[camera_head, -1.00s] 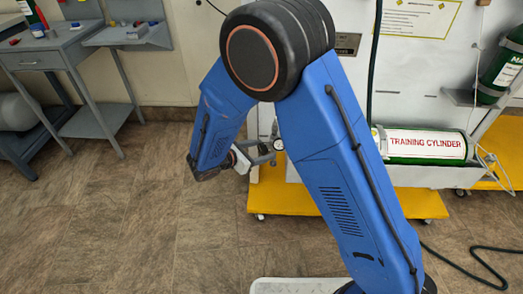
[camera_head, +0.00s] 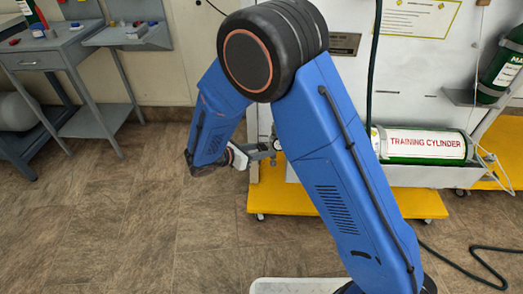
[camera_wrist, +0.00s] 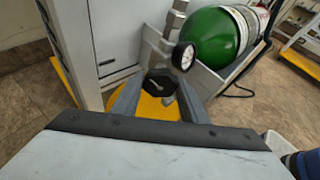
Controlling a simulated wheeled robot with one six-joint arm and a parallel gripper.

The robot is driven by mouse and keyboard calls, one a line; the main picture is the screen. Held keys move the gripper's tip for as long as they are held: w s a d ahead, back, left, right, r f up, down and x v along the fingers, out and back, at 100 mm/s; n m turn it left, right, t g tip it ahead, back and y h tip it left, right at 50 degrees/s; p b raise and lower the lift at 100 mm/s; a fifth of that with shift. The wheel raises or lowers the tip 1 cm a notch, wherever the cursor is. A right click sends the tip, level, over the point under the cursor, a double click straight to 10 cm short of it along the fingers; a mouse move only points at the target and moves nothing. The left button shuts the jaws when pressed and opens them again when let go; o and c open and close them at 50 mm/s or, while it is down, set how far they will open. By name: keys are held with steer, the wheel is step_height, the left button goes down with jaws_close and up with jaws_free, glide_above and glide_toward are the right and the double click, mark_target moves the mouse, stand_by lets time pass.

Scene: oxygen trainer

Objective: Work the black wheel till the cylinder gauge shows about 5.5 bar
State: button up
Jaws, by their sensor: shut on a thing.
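The black wheel (camera_wrist: 159,82) sits between the two fingers of my gripper (camera_wrist: 158,98) in the wrist view, and the fingers are shut on it. A pale line shows on the wheel's face. The round white cylinder gauge (camera_wrist: 184,57) is just right of the wheel; its needle and numbers are too small to read. The gauge also shows small in the head view (camera_head: 277,144). The green training cylinder (camera_wrist: 213,38) lies behind the gauge; its white label (camera_head: 425,145) shows in the head view. My gripper (camera_head: 262,151) is partly hidden behind my arm there.
A grey panel cabinet (camera_wrist: 95,35) stands left of the wheel. The cart has a yellow base (camera_head: 285,200) near the floor. A dark hose (camera_head: 465,262) lies on the floor at right. A grey workbench (camera_head: 50,50) stands at far left, with open floor between.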

stand_by(0.4)
steer(key=o, duration=1)
steer(key=shift+o, duration=0.2)
steer(key=v, duration=1.7)
steer(key=shift+a, duration=0.25)
steer(key=shift+r, duration=0.1)
